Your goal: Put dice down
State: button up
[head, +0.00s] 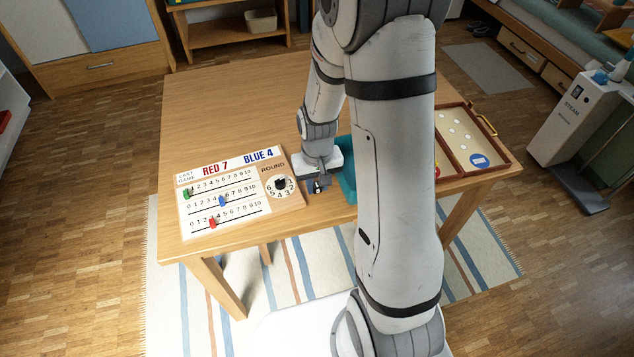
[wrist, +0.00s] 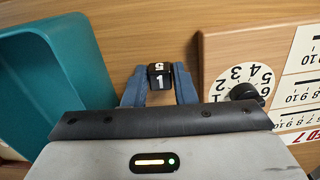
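A small black die (wrist: 160,77) with white numerals sits between the blue fingertips of my gripper (wrist: 160,84) in the wrist view. The fingers appear to press on both its sides, so my gripper looks shut on it. In the head view my gripper (head: 316,187) points down low over the wooden table (head: 240,105), between the score board and a teal tray. The die is too small to make out clearly there. I cannot tell whether it touches the table.
A score board (head: 245,216) with sliders and a round dial (head: 281,186) lies left of my gripper. A teal tray (head: 347,181), also in the wrist view (wrist: 38,85), stands close on the right, partly hidden by my arm. A wooden box (head: 489,167) lies at the table's right end.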

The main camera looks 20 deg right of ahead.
aim_at(317, 186)
jog(key=o, duration=0.3)
jog(key=shift+o, duration=0.2)
notch_tip(317, 186, up, 12)
jog(key=p, duration=0.1)
jog(key=s+r+t, duration=0.2)
jog(key=s+r, duration=0.8)
jog(key=s, duration=0.3)
jog(key=shift+s+r, duration=0.3)
jog(key=shift+r, duration=0.05)
